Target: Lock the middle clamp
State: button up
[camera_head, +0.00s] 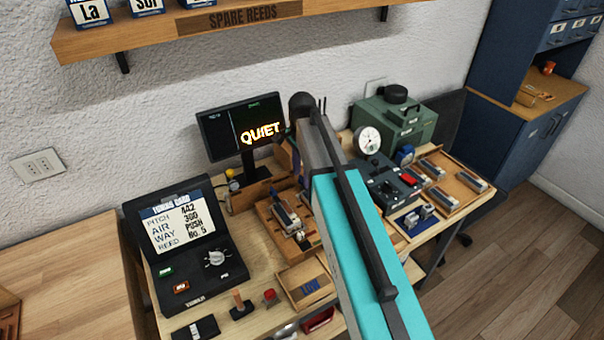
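A wooden fixture (267,216) stands mid-bench, left of my teal arm. It carries grey metal parts (286,217) with small dark and light fittings. These may include the middle clamp, but they are too small to tell the clamps apart or whether any is locked. My arm crosses the view from the lower right to a dark joint near the monitor and covers the fixture's right side. My gripper is not visible; the far end of the arm is hidden.
A monitor (241,128) reads QUIET. A black console (183,247) shows a tuning card. A green machine (396,120) with a gauge (367,141), a switch box (387,184) and a wooden tray (455,202) of metal pieces stand right. A shelf (220,25) hangs above.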

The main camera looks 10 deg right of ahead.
jog(key=shift+r, duration=0.2)
notch_tip(320, 180, up, 13)
jog(key=b, duration=0.3)
jog(key=shift+r, duration=0.2)
dwell(0.6)
dwell(0.5)
